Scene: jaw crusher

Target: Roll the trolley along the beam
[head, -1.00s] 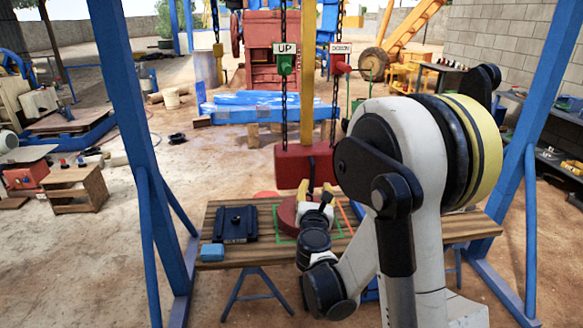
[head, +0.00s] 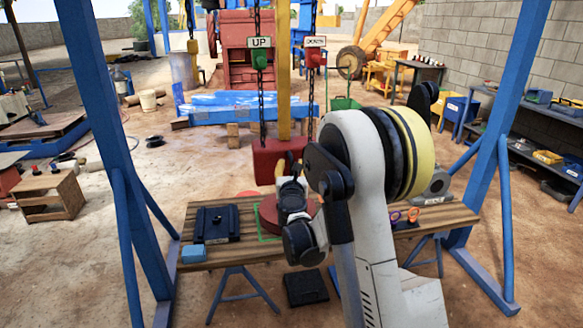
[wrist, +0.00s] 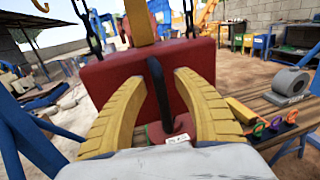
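The overhead beam and its trolley are above the picture; I cannot see them. A red block (head: 266,160) hangs below a yellow vertical bar (head: 284,75), between two dark chains with a green UP pendant (head: 260,58) and a red DOWN pendant (head: 313,58). In the wrist view the red block (wrist: 110,85) fills the middle, with a black upright handle (wrist: 157,90) on its near face. My gripper (head: 287,165) is just in front of the block. Its yellow fingers (wrist: 163,78) stand apart on both sides of the handle, with gaps visible; contact is unclear.
Blue frame legs (head: 105,130) stand on both sides. A wooden bench (head: 215,256) below carries a dark blue plate (head: 217,224), a light blue block (head: 193,253), a round red disc (head: 268,212) and a grey part (head: 432,185). Open dirt floor surrounds it.

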